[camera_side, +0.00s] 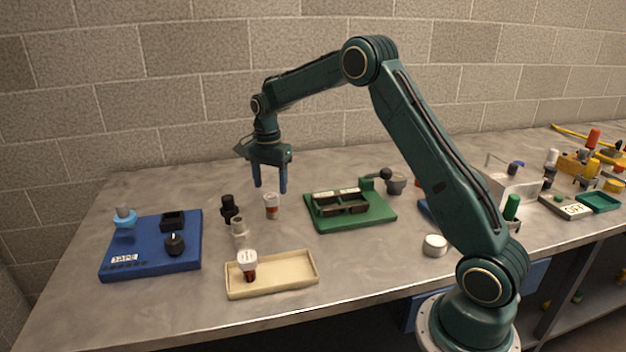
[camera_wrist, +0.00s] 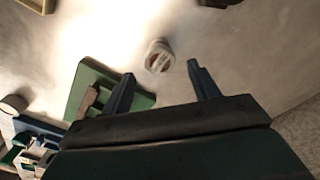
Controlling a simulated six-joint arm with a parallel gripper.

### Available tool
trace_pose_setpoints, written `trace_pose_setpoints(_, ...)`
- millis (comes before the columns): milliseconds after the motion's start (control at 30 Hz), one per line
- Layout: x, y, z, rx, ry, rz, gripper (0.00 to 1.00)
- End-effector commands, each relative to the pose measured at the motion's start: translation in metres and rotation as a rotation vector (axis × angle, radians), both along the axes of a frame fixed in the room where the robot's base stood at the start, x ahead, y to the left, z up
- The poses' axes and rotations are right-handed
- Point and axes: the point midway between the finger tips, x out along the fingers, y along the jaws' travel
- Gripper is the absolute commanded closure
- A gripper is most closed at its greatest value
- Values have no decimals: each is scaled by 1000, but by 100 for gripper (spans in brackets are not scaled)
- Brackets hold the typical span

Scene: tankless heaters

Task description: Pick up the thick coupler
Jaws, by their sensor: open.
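No label marks the thick coupler, so I cannot tell for certain which piece it is. A dark stepped cylindrical piece (camera_side: 229,209) and a pale grey stepped piece (camera_side: 239,234) stand upright on the bench, left of my gripper. A small white-capped bottle with an orange band (camera_side: 271,206) stands just below my gripper (camera_side: 270,189). My gripper points down, open and empty above the bench. In the wrist view, a round white-topped piece (camera_wrist: 159,57) lies ahead between the fingertips (camera_wrist: 161,70), apart from them. A dark piece (camera_wrist: 218,3) is cut off at the top edge.
A cream tray (camera_side: 300,283) has a white-capped brown bottle (camera_side: 248,264) at its left end. A blue board (camera_side: 140,240) lies left, and a green fixture (camera_side: 375,213) right. A white round piece (camera_side: 435,245) stands near my arm. Bare bench lies behind the small pieces.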

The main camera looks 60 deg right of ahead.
Motion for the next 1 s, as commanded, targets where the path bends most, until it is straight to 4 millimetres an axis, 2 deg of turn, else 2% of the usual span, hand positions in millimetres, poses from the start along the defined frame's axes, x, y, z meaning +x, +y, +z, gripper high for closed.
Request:
trace_pose_setpoints(133, 0, 0, -13, 0, 0, 0, 39)
trace_pose_setpoints(533, 0, 0, -22, 0, 1, 0, 39)
trace_pose_setpoints(800, -1, 2, -52, 1, 3, 0, 39)
trace_pose_setpoints(1000, 0, 1, -67, 0, 0, 0, 39)
